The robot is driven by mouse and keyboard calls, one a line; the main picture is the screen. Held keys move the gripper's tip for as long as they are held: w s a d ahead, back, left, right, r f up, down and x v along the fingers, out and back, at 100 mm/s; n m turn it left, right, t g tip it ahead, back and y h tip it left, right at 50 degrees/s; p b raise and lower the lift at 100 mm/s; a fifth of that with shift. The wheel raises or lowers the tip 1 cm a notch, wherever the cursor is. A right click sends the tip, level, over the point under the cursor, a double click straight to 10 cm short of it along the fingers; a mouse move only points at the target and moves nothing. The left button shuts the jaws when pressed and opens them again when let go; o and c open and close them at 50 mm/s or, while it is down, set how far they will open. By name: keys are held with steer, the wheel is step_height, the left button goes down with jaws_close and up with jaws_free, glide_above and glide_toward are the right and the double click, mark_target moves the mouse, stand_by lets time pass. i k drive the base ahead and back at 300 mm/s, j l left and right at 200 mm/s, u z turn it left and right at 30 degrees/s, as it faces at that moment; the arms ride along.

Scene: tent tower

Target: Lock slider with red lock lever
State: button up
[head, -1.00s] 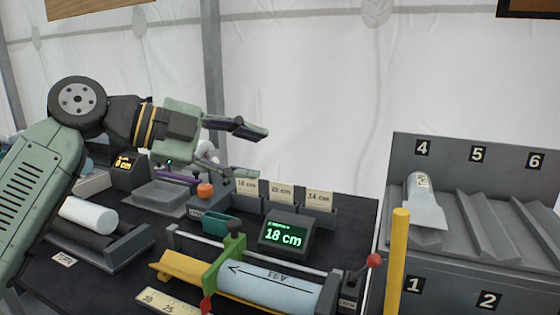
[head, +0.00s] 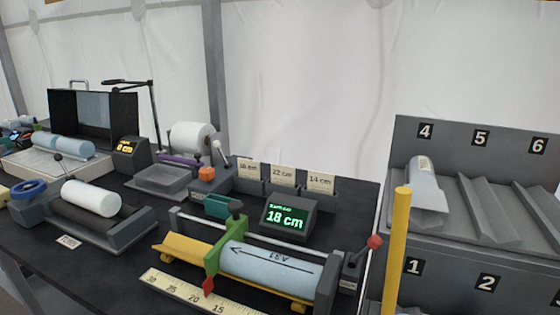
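The green slider (head: 212,268) stands across a yellow trough (head: 190,249) on the measuring fixture. Its upper end has a black knob (head: 236,207), and its lower front end carries a small red part (head: 209,289). A light blue cylinder (head: 270,262) marked A31 with an arrow lies in the trough, between the slider and the dark end block (head: 328,284). A lever with a red ball knob (head: 375,241) stands tilted up to the right beside that block. I cannot tell which red part is the lock lever. My gripper is not in view.
A display (head: 288,217) reading 18 cm stands behind the fixture. A ruler strip (head: 185,292) lies in front. A yellow post (head: 397,250) and a numbered grey rack (head: 470,210) stand at the right. A roller stand with a white cylinder (head: 91,198) is at the left.

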mark_target(374, 243)
steer(key=k+l+z, duration=0.25)
steer(key=z, duration=0.15)
steer(key=k+l+z, duration=0.2)
steer(key=z, duration=0.2)
steer(key=k+l+z, duration=0.1)
steer(key=l+z, duration=0.3)
